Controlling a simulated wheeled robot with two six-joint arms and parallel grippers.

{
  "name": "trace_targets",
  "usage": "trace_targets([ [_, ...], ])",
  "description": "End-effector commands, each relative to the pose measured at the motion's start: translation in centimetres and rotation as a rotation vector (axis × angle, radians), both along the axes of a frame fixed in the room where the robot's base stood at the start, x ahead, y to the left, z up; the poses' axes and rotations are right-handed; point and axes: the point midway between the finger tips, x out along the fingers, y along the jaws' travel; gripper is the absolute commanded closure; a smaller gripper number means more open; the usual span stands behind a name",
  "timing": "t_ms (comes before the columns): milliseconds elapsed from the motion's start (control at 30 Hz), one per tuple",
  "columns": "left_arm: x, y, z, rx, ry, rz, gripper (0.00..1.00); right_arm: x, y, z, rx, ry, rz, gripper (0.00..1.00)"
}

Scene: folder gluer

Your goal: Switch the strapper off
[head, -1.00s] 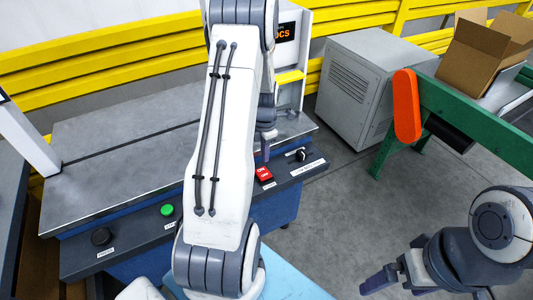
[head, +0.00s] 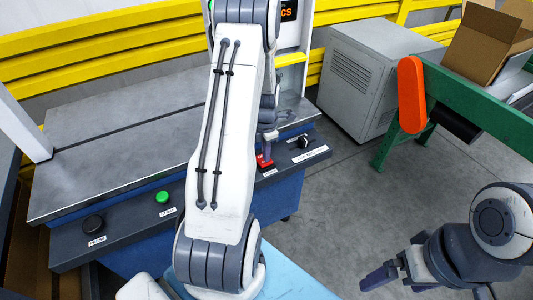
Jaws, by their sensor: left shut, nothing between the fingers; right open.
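The strapper is a grey-topped table (head: 120,125) with a dark front control panel (head: 130,228). A red switch (head: 267,168) sits on the right part of the panel. My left gripper (head: 266,157) is shut and points down at the red switch. Its fingertips overlap the switch in the picture and hide part of it; I cannot tell whether they touch it. A black knob (head: 303,142) is right of the switch. A green button (head: 162,197) and another black knob (head: 93,223) are further left. My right gripper (head: 380,277) is open and empty, low at the right.
My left arm hides the panel's middle. A grey cabinet (head: 360,85) stands behind on the right, near a green conveyor frame (head: 470,110) with an orange end guard (head: 411,95) and an open cardboard box (head: 490,45). Yellow rails (head: 90,60) run behind.

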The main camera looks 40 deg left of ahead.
Motion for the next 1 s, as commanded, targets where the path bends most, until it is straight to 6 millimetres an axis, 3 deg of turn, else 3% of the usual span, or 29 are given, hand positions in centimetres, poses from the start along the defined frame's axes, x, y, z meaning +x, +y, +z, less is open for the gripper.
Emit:
trace_targets([
  [733,0.0,0.0,-1.8,0.000,0.000,0.000,1.00,0.0,0.0,-1.2,0.000,0.000,0.000,0.02],
  [1000,0.0,0.0,-0.5,0.000,0.000,0.000,1.00,0.0,0.0,0.0,0.000,0.000,0.000,0.02],
])
